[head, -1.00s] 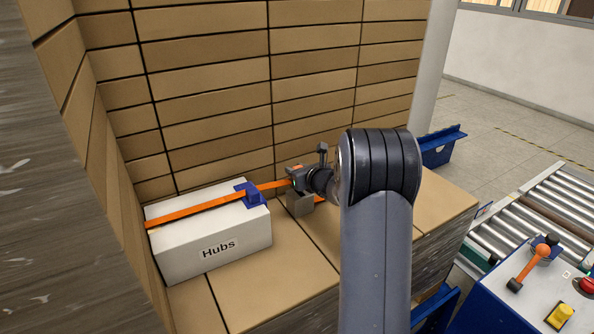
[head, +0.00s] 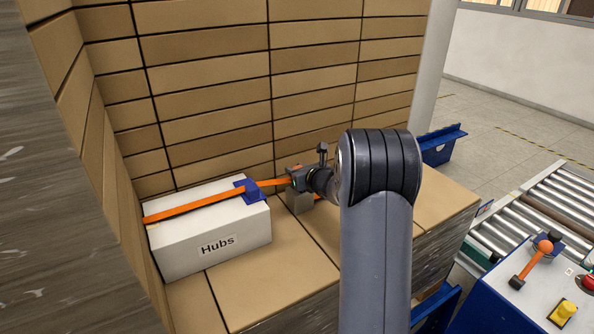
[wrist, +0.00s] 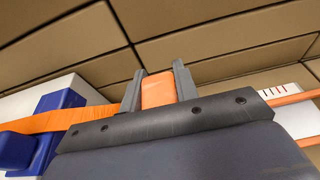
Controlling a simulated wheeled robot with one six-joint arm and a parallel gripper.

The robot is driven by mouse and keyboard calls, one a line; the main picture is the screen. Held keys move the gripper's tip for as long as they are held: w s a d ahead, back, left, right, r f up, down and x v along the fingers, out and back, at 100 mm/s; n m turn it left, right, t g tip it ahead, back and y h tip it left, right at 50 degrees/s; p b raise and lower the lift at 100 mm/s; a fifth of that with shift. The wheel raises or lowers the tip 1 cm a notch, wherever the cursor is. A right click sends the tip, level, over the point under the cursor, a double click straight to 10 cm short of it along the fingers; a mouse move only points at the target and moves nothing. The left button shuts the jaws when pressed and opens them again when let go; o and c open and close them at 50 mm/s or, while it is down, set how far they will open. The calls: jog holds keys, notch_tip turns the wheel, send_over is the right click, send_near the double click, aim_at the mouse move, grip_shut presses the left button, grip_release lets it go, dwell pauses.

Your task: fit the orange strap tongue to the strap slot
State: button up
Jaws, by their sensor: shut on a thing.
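My gripper (head: 297,179) is shut on the orange strap tongue (wrist: 158,90), which shows between the two grey fingers in the wrist view. The orange strap (head: 200,206) runs over the white box marked "Hubs" (head: 225,244), past a blue corner piece (head: 248,190), to my gripper. In the wrist view, a white piece with red marks (wrist: 288,82) and thin orange strips lie right of the fingers.
A wall of brown cartons (head: 215,90) rises close behind and left of my gripper. Carton tops (head: 260,272) lie bare in front of the white box. A roller conveyor (head: 520,222) and a blue control panel (head: 520,315) stand at the right.

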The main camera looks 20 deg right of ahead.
jog(key=shift+f+b, duration=0.6)
jog(key=shift+f, duration=0.05)
jog(key=shift+f+b, duration=1.05)
jog(key=shift+b, duration=0.05)
jog(key=o, duration=1.6)
jog(key=shift+r, duration=0.1)
jog(key=shift+c, duration=0.2)
